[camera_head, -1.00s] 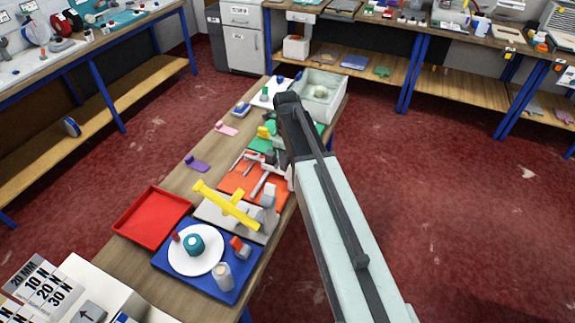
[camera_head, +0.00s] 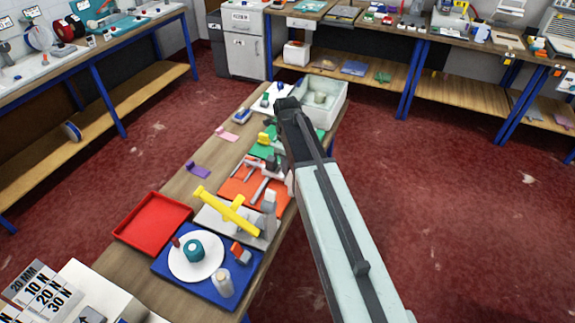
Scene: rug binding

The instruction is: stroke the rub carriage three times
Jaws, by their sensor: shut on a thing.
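The orange plate (camera_head: 240,190) lies on the narrow bench with grey rails (camera_head: 261,188) across it. The rub carriage (camera_head: 270,168) is a small grey and dark piece at the far right end of the rails. My gripper (camera_head: 279,172) is low over this end of the plate, shut on the carriage. My own arm comes in from the lower right and hides part of the gripper and the plate's right edge, so the finger contact is not clear.
A yellow bar on a grey stand (camera_head: 228,212) stands just nearer. A blue board (camera_head: 180,270) with a white disc and a red tray (camera_head: 150,223) are at the near end. A green plate (camera_head: 258,150) and a pale bin (camera_head: 327,112) are beyond. Red floor lies clear at right.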

